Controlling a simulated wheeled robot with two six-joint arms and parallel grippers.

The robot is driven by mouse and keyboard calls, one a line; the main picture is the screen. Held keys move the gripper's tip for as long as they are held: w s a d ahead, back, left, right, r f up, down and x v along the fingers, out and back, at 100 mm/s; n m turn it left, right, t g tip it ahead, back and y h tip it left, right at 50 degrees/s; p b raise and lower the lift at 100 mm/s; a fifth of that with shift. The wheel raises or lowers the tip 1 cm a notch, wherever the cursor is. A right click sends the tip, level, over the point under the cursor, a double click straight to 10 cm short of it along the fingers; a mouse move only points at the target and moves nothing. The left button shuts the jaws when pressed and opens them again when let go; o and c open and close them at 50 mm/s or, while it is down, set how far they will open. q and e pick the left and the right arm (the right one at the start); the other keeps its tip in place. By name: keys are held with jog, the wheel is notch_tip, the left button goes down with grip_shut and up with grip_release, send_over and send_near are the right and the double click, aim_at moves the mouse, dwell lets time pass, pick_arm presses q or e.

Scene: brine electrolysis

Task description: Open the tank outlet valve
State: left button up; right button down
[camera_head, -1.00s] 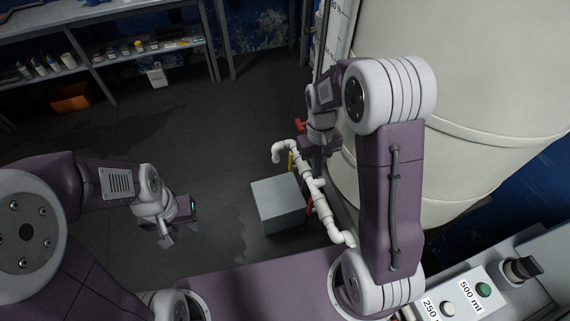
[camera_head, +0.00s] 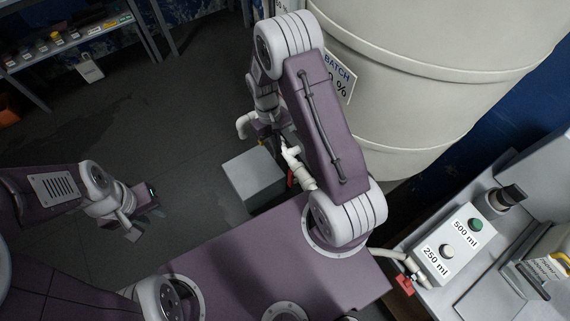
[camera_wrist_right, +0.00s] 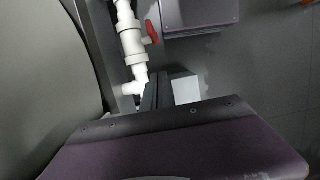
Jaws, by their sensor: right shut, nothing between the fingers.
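The white tank (camera_head: 420,85) stands at the upper right of the head view. White piping (camera_head: 296,163) runs beside it, with a red handle (camera_head: 291,178) partly hidden by my right arm. In the right wrist view, a white valve body (camera_wrist_right: 132,45) on the pipe carries a red lever (camera_wrist_right: 152,32); I cannot tell how far it is turned. My right gripper (camera_wrist_right: 160,80) is shut and empty, with its fingers close to the lower pipe fitting and below the lever in the picture. My left gripper (camera_head: 145,224) is open and empty, over the floor.
A grey box (camera_head: 254,178) stands on the floor by the pipe. A panel with 250 ml and 500 ml buttons (camera_head: 447,243) is at the lower right. Another red handle (camera_head: 404,284) sits below it.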

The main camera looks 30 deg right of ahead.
aim_at(291, 179)
jog(key=s+f, duration=0.4)
jog(key=s, duration=0.1)
jog(key=shift+s+d+f, duration=0.15)
jog(key=shift+d, duration=0.05)
